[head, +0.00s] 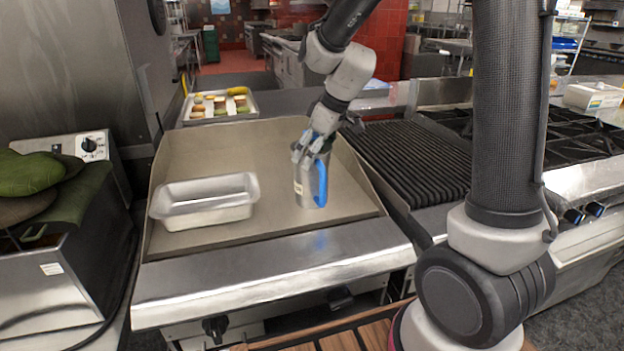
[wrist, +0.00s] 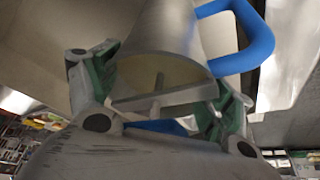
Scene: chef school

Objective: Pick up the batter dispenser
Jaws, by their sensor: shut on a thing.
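The batter dispenser (head: 306,182) is a metal cylinder with a blue handle on its right side. It is upright on or just above the flat griddle (head: 270,222); I cannot tell if it touches. My gripper (head: 311,148) comes down from above and is shut on the dispenser's upper rim. In the wrist view, the gripper's fingers (wrist: 160,90) are on both sides of the dispenser (wrist: 158,38), with its open end facing the camera and a thin rod inside. The blue handle (wrist: 258,40) lies outside the fingers.
A metal loaf-shaped pan (head: 206,201) stands on the griddle left of the dispenser. Low metal walls edge the griddle. A ribbed grill (head: 412,160) is to the right, and a tray of food (head: 219,105) sits behind. The griddle's front right is clear.

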